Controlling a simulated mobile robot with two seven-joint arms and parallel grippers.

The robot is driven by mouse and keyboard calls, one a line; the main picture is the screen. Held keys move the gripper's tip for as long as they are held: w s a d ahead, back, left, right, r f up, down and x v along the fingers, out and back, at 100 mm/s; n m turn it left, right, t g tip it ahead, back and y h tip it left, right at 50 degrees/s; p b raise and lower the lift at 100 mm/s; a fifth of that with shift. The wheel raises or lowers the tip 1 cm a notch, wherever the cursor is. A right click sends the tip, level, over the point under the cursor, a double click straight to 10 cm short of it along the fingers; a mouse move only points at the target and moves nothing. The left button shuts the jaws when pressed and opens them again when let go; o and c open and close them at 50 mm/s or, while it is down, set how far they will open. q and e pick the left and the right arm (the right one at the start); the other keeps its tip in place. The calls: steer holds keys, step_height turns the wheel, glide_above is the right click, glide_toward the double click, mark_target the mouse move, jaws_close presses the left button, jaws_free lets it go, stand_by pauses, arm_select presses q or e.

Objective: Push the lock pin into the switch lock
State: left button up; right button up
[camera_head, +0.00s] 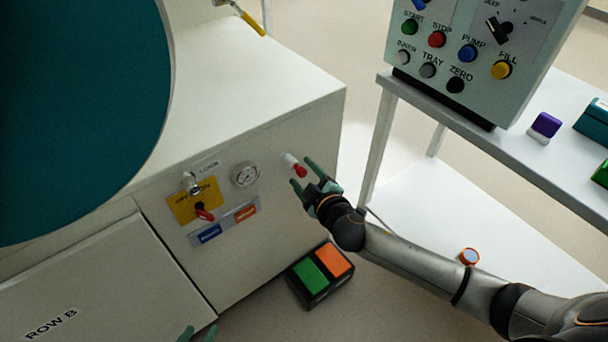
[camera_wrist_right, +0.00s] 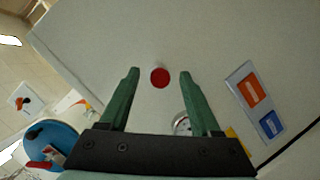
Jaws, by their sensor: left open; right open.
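A yellow plate (camera_head: 183,212) with a red-handled rotary switch (camera_head: 204,213) is on the cabinet front in the head view. A silver knob-like part (camera_head: 190,181) sits at its top edge; I cannot tell whether it is the lock pin. A white stub with a red tip (camera_head: 300,171) sticks out right of the gauge. My right gripper (camera_head: 303,173) is open, its fingers on either side of this red tip. In the right wrist view, the red round end (camera_wrist_right: 160,78) lies between the open fingers, apart from both. My left gripper (camera_head: 198,333) is open at the bottom edge, mostly out of view.
A round gauge (camera_head: 245,175) and a blue-and-orange label strip (camera_head: 226,222) are beside the plate. A green-and-orange pedal box (camera_head: 320,273) is on the floor. A button panel (camera_head: 470,60) stands on a white table (camera_head: 520,150) at right. A large teal disc (camera_head: 75,110) fills the upper left.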

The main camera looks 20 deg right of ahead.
jaws_close()
stand_by(0.9)
